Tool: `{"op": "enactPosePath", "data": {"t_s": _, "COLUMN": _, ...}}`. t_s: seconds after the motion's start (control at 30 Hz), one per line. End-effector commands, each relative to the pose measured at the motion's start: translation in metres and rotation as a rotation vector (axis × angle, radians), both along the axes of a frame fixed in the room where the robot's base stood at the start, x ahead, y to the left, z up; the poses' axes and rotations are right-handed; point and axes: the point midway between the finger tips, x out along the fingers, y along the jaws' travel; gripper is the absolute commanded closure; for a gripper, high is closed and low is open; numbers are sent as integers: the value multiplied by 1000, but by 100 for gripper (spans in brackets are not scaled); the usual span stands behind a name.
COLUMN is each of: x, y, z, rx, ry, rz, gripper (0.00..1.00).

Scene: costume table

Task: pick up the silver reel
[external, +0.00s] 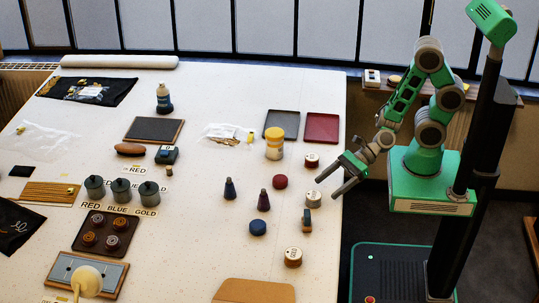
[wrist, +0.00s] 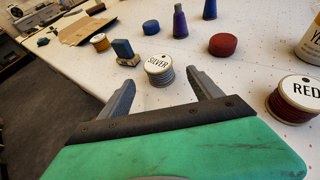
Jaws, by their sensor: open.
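The silver reel (external: 313,199) is a small spool with a white top, standing upright on the white table. In the wrist view the silver reel (wrist: 159,70) shows its "SILVER" label and grey wound side, just beyond and between my fingertips. My gripper (external: 327,188) is open and empty, close to the reel on its upper right in the external view. In the wrist view my gripper (wrist: 160,80) has its two grey fingers spread, pointing at the reel. I cannot tell the exact gap or height.
A red reel (wrist: 297,99) stands at right in the wrist view. A blue-and-wood block (wrist: 124,52) and a gold-coloured reel (wrist: 100,42) stand to the left. A red disc (wrist: 223,44) and a blue disc (wrist: 151,27) lie beyond. The table's edge runs close by.

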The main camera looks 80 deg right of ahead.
Motion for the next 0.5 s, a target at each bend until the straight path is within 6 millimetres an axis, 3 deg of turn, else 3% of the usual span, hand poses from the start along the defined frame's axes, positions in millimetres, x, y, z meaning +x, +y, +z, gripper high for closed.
{"op": "enactPosePath", "data": {"t_s": 0.5, "x": 50, "y": 43, "z": -28, "rx": -5, "ry": -4, "rz": 8, "gripper": 26}}
